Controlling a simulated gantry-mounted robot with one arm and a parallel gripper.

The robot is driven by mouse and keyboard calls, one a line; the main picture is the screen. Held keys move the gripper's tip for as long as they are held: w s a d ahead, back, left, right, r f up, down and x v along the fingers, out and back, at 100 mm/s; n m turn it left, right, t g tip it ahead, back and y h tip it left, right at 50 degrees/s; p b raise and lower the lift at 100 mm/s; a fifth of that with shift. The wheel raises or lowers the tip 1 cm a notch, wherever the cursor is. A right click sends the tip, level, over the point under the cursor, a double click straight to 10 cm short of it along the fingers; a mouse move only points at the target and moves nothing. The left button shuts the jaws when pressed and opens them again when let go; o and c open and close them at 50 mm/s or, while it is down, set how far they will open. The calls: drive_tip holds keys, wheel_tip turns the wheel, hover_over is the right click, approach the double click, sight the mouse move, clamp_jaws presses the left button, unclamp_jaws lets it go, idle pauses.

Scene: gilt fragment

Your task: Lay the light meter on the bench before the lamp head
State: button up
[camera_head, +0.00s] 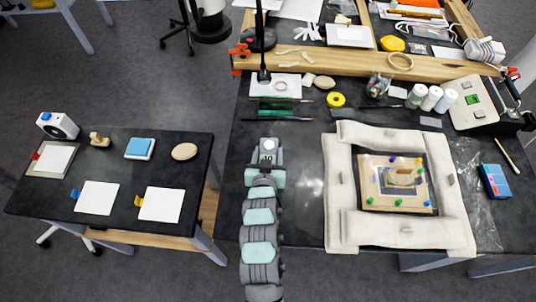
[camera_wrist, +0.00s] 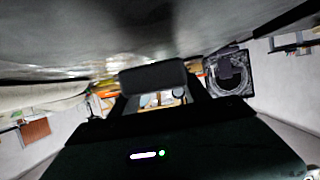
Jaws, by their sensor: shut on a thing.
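The light meter (camera_head: 268,148) is a small grey device with a pale round dome and a lit display. In the head view it shows at the far end of my arm, over the dark bench (camera_head: 300,215). My gripper (camera_head: 266,160) is shut on it. In the wrist view a dark block (camera_wrist: 153,77) sits between the fingers, close to the bench surface; whether it touches the bench I cannot tell. The black lamp head (camera_head: 264,76) hangs from its stand, beyond the meter and in line with it. My arm hides the bench beneath it.
A padded white frame (camera_head: 342,190) around a gilt fragment (camera_head: 402,177) lies to the right. Green-handled tools (camera_head: 278,114) and yellow tape (camera_head: 335,100) lie beyond the meter. A side table (camera_head: 110,150) stands left across a gap. Bare bench lies left of the meter.

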drive_tip(key=shift+f, duration=0.4)
drive_tip(key=shift+f, duration=0.65)
drive_tip(key=o, duration=1.5)
